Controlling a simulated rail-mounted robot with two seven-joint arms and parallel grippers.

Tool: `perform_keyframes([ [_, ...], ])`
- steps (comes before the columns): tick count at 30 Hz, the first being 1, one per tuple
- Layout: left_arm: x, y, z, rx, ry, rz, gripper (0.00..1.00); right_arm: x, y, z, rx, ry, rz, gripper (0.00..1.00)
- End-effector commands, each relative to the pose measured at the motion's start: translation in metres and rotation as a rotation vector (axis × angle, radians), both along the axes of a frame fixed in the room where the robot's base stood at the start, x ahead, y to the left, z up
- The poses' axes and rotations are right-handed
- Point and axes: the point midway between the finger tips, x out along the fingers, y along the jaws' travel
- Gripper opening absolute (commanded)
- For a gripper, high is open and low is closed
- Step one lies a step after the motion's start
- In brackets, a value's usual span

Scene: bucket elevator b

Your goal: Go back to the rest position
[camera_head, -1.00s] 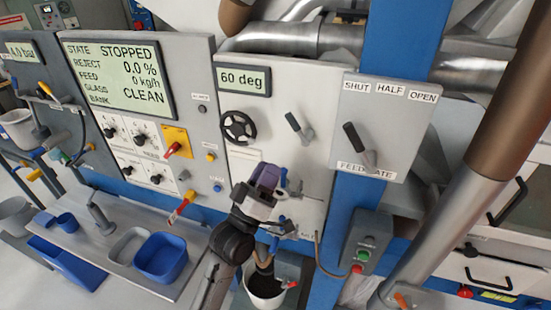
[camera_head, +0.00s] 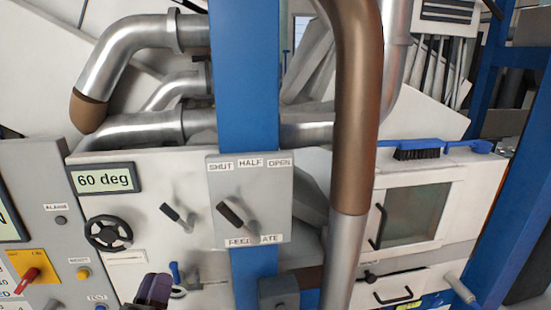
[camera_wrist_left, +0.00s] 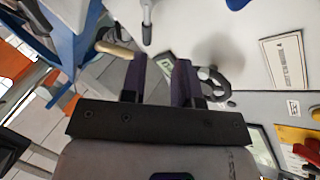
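My left gripper (camera_head: 152,289) shows at the bottom edge of the head view, in front of the lower part of the 60 deg panel. In the left wrist view its two dark purple fingers (camera_wrist_left: 160,78) stand apart with a gap between them and nothing held. My right gripper is not in view. The feed gate lever (camera_head: 232,214) on its grey plate leans up and left, toward the SHUT side. The left gripper is below and left of it, apart from it.
A black handwheel (camera_head: 108,234) and a small lever (camera_head: 178,217) are on the 60 deg panel. A thick brown and silver pipe (camera_head: 352,130) runs down in front at right. A blue brush (camera_head: 418,148) lies on the white cabinet. A blue post (camera_head: 245,80) stands mid-view.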

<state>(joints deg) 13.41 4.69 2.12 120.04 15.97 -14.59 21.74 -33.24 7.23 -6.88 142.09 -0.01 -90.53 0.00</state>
Motion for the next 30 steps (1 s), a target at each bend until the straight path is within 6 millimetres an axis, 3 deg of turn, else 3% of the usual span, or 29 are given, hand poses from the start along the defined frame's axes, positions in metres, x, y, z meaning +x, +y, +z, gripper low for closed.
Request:
perform_keyframes([
  [3, 0.012, -0.005, -0.03, 0.136, 0.209, 0.027, 0.29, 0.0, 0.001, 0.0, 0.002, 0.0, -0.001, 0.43],
  [7, 0.009, -0.01, -0.058, 0.306, 0.44, 0.045, 0.29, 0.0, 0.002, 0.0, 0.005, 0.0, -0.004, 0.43],
  [14, -0.027, -0.018, -0.1, 0.56, 0.783, 0.041, 0.29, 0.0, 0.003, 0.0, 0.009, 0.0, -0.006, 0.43],
  [17, -0.063, -0.021, -0.138, 0.654, 0.965, 0.015, 0.29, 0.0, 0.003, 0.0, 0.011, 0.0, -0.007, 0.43],
  [21, -0.129, -0.025, -0.196, 0.728, 1.195, -0.034, 0.29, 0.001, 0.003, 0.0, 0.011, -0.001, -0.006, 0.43],
  [30, -0.243, -0.039, -0.282, 0.777, 1.441, -0.166, 0.29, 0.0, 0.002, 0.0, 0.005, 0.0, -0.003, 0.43],
])
